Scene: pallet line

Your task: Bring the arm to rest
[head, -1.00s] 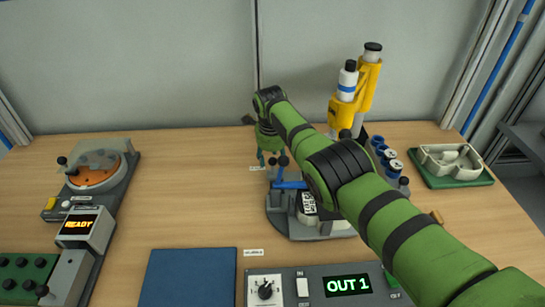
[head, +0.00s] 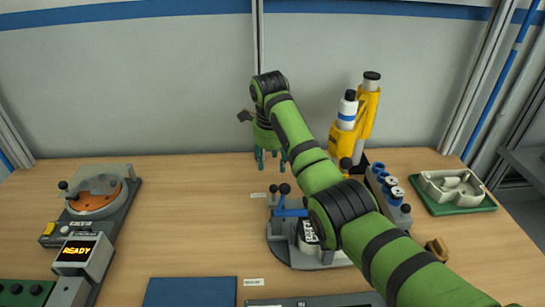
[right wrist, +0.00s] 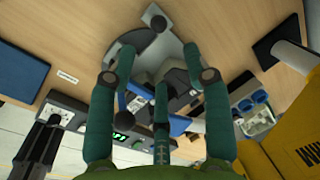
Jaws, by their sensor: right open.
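My right arm reaches in from the lower right of the head view. Its gripper (head: 270,160) hangs fingers down near the back of the bench, behind a grey fixture (head: 292,256) with blue clamp levers. In the right wrist view the gripper's teal fingers (right wrist: 160,75) are spread and nothing is between them. The fixture also shows beyond the fingers in the right wrist view (right wrist: 138,40), partly hidden by them. A dark part with a printed code (head: 308,233) sits in the fixture, partly hidden by my arm. My left gripper is not in view.
Yellow tools (head: 368,115) stand upright close to the right of my arm. A rack with blue caps (head: 388,190) and a green tray (head: 462,206) are to the right.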

